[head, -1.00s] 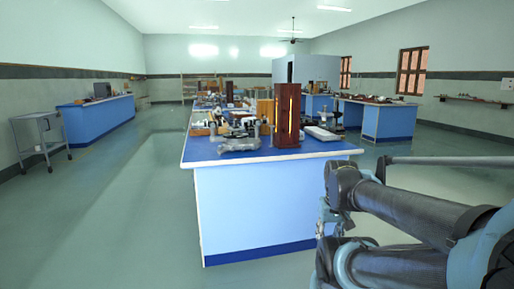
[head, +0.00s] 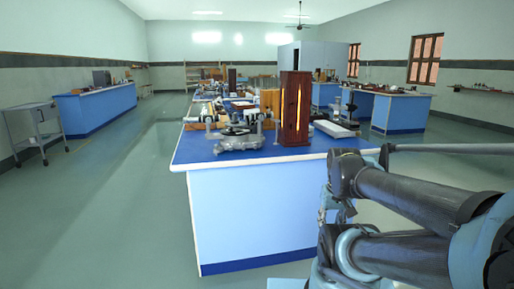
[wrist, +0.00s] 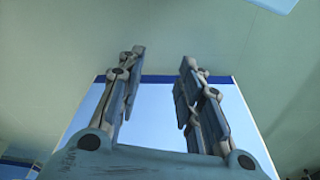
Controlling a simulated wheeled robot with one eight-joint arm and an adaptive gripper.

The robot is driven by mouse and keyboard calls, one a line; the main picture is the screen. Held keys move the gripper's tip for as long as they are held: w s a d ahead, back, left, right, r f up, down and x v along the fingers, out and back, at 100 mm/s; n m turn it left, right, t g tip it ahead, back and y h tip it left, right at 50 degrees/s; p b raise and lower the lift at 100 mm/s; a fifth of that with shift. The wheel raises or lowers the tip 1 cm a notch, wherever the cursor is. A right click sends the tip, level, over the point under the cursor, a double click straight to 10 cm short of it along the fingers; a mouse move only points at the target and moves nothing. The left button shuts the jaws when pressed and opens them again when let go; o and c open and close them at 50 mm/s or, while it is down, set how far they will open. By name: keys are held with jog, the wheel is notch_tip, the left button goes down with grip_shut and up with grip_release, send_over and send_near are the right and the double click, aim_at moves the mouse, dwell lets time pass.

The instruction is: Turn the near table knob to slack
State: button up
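A spectrometer (head: 238,135) with a grey base stands at the near end of the blue-topped bench, left of a tall brown lamp housing with a glowing slit (head: 295,108). The near table knob is too small to make out. In the wrist view my gripper (wrist: 158,75) is open, its two fingers well apart with nothing between them. Behind the fingers are the bench's pale end panel (wrist: 155,115) and the floor. In the head view my arm reaches in from the right, and the fingers cannot be made out there.
The near bench (head: 260,212) stands ahead, crowded with several instruments further back. A grey trolley (head: 35,130) stands at the far left. The floor left of the bench (head: 110,220) is clear.

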jog(key=shift+o, duration=0.7)
notch_tip(320, 180, up, 20)
jog(key=n+t+y, duration=0.2)
jog(key=t+y, duration=0.3)
jog(key=t, duration=0.1)
send_over(255, 147)
jog(key=s+d, duration=0.7)
jog(key=s, duration=0.4)
jog(key=x, duration=1.5)
jog(key=shift+f, duration=0.35)
grip_shut()
